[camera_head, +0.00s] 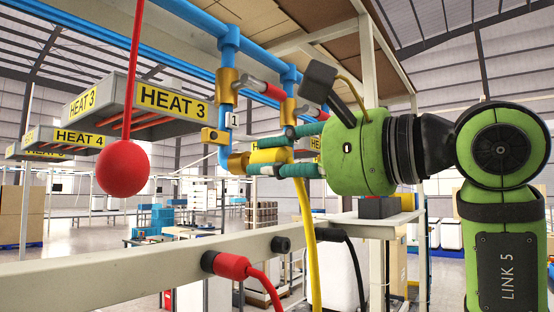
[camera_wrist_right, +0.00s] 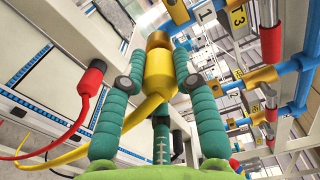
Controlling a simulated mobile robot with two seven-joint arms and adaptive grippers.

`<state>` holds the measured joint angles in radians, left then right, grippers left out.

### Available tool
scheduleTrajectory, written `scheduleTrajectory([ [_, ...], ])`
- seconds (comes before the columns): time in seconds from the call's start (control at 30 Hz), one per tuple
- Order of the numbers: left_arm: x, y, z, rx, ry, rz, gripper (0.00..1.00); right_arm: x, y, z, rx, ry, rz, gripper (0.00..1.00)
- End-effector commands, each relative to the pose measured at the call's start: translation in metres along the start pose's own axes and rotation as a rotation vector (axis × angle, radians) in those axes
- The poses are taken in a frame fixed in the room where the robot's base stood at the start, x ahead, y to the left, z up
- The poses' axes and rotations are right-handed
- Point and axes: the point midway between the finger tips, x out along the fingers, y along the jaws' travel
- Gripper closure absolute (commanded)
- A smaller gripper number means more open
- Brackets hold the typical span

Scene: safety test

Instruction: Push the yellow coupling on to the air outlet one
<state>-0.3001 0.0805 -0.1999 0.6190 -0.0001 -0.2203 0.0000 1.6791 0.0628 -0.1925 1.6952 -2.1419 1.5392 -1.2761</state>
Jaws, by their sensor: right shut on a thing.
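The yellow coupling (camera_head: 268,155) is between the teal fingers of my right gripper (camera_head: 272,151), which is shut on it. Its yellow hose (camera_head: 308,230) hangs down. In the right wrist view the coupling (camera_wrist_right: 159,76) lies lengthwise between the fingertips. The brass mouth of air outlet one (camera_head: 237,163) is at the foot of the blue drop pipe, below the label 1 (camera_head: 234,120). The coupling's front end is lined up with this mouth and appears to meet it. I cannot tell whether it is fully seated. My left gripper is not in view.
A red ball (camera_head: 123,168) hangs on a red cord at left. Another brass outlet valve (camera_head: 287,110) is close above my fingers. A red coupling (camera_head: 228,265) and a black one (camera_head: 328,235) are on the pale rail (camera_head: 130,270) below. HEAT 3 heaters (camera_head: 172,102) hang behind.

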Motion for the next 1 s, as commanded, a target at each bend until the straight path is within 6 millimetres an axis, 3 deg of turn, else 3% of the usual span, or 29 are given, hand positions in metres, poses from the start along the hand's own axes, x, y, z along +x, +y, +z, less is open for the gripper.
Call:
scheduleTrajectory([
  [1.0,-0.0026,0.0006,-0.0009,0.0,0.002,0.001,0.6,0.0048,-0.0004,0.0002,0.0,0.0,0.001,1.0],
])
